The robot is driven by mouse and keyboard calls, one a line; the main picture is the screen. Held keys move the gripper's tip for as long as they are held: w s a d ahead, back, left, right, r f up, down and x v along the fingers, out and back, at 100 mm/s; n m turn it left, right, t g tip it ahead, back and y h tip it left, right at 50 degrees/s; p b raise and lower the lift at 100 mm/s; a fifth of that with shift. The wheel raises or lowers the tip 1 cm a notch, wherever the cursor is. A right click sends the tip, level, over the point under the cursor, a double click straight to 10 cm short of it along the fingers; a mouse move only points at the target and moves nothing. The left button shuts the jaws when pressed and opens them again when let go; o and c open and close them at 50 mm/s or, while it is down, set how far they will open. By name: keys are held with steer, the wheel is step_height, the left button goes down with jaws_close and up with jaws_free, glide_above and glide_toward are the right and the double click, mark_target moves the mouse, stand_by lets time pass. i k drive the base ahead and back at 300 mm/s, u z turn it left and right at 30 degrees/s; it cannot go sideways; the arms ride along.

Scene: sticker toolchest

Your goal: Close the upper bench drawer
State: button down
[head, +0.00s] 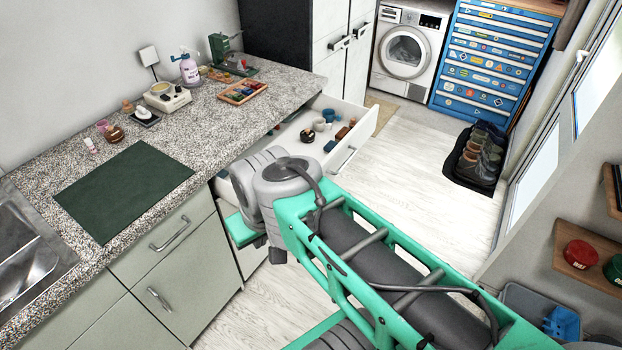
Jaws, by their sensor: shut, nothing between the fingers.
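The upper bench drawer (362,133) is pulled open from under the speckled counter, right of centre in the head view. Its pale front has a bar handle (346,160). Inside lie small cups, a dark round item and several reddish and blue pieces. My arm crosses in front of the drawer's near end and hides part of it. My gripper is not visible; it is out of sight behind or below my own arm links.
Boots (480,155) stand on a dark mat at right. The pale floor (420,160) beyond the drawer is clear.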

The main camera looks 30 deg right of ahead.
mark_target(288, 137)
steer(key=u, duration=0.05)
steer(key=i, duration=0.9)
steer(key=z, duration=0.55)
